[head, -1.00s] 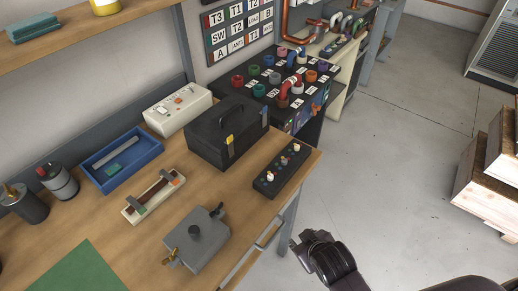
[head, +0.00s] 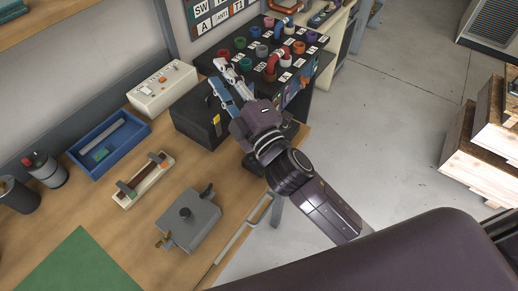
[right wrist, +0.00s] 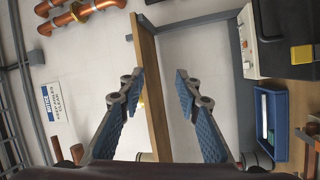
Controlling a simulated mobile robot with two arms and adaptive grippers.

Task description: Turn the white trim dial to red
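My right gripper (head: 217,71) is above the black toolbox on the workbench, its fingers pointing toward the back wall. In the right wrist view its two blue-padded fingers (right wrist: 157,82) are spread apart with nothing held between them. The small black dial panel at the bench's right end is almost wholly covered by my right wrist and forearm in the head view. No white dial can be made out now, so its setting cannot be read. My left gripper is in neither view.
The black toolbox (head: 190,122) stands under the gripper. A white switch box (head: 160,90), blue tray (head: 75,150) and grey metal box (head: 190,228) are on the bench. A connector rack (head: 325,62) stands behind. A wooden shelf (right wrist: 152,80) shows beyond the fingers.

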